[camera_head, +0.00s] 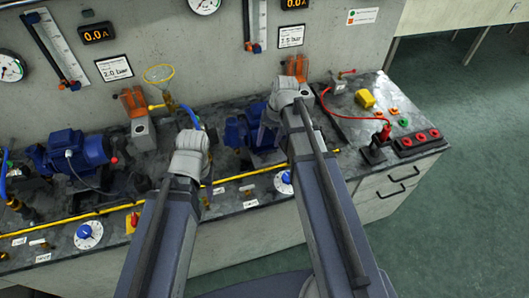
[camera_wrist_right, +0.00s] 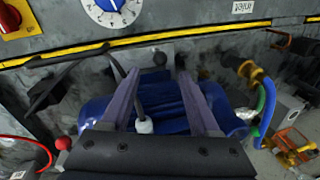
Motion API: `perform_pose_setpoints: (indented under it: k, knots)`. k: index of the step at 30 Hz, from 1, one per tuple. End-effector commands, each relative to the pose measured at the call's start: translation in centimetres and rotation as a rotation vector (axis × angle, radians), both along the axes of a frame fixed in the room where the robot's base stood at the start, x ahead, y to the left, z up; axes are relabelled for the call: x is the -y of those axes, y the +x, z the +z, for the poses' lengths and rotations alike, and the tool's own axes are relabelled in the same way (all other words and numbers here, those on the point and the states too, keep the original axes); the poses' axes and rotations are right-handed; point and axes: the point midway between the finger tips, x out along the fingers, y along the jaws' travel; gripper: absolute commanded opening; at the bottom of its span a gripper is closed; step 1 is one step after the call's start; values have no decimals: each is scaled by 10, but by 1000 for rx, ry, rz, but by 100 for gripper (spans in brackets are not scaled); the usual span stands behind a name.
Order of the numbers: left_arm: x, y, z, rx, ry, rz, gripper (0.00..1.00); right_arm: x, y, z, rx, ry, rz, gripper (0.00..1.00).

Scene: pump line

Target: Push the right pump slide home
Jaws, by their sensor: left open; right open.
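The right pump (camera_head: 237,132) is a blue motor on the bench, partly behind my right arm in the head view. In the right wrist view its ribbed blue body (camera_wrist_right: 172,98) lies beneath my right gripper (camera_wrist_right: 160,74). The gripper's two fingers are apart, with a grey plate and a dark knob (camera_wrist_right: 160,58) seen between and beyond their tips. I cannot tell whether the fingers touch anything. A dark lead with a white end (camera_wrist_right: 144,126) also shows between the fingers. My left gripper (camera_head: 188,160) is at the bench left of this pump, its fingers mostly hidden by its wrist.
Another blue pump (camera_head: 72,152) stands at the left. A yellow strip (camera_head: 240,178) and blue dials (camera_head: 84,232) run along the bench front. A red lead and red-socketed box (camera_head: 418,140) are at the right. A blue hose (camera_wrist_right: 266,105) lies beside the right pump.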

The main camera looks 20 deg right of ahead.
Motion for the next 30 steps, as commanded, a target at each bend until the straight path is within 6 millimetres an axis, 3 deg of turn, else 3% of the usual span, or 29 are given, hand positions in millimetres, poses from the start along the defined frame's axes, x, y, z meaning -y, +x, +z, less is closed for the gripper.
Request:
perform_pose_setpoints:
  k: [16,28,30]
  knots:
    - [0,0,-66,0,0,0,50,-12,2,-66,0,-1,1,62]
    - [0,0,-70,0,0,0,50,-14,2,-70,0,0,0,62]
    - [0,0,-70,0,0,0,50,-14,2,-70,0,0,0,55]
